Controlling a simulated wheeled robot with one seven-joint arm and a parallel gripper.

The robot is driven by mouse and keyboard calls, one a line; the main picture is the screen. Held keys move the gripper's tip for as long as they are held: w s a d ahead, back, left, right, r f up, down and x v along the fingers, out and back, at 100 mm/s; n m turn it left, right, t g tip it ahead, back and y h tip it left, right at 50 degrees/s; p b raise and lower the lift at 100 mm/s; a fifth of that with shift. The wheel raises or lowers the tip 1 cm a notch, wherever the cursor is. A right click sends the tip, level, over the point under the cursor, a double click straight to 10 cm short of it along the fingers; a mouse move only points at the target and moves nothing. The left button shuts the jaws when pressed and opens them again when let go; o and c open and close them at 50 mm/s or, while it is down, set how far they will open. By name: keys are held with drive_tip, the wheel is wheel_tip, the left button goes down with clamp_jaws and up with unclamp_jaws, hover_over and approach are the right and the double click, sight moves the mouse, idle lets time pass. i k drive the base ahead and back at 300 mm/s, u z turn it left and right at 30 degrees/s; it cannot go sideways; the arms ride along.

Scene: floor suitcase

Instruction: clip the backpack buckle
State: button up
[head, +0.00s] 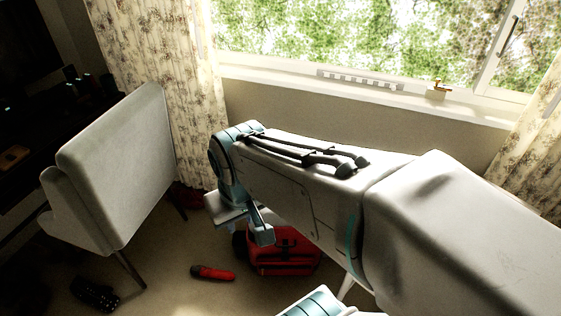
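A red bag (285,262) with dark trim sits on the floor below my arm, right of the picture's middle; it may be the backpack. My arm hides its upper part, and I cannot make out a buckle on it. My gripper (257,226) hangs from the far end of my arm, pointing down. In the picture it overlaps the bag's upper left edge; whether it touches the bag cannot be told. One bluish-grey finger shows clearly, and the rest of the gripper is partly hidden. Its opening and anything between the fingers cannot be seen.
A light grey chair (120,170) stands at the left. A small red item (212,272) with a dark end and a dark object (95,293) lie on the carpet. A curtain (175,70) and windowsill (390,95) are behind. Carpet between chair and bag is mostly free.

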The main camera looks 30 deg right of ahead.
sight(285, 256)
drive_tip(key=z, duration=0.75)
drive_tip(key=i, duration=1)
drive_tip(key=k, duration=1)
drive_tip(key=u, duration=0.65)
drive_tip(key=i, duration=0.6)
drive_tip(key=z, duration=1.5)
drive_tip(key=k, duration=0.2)
drive_tip(key=u, duration=0.25)
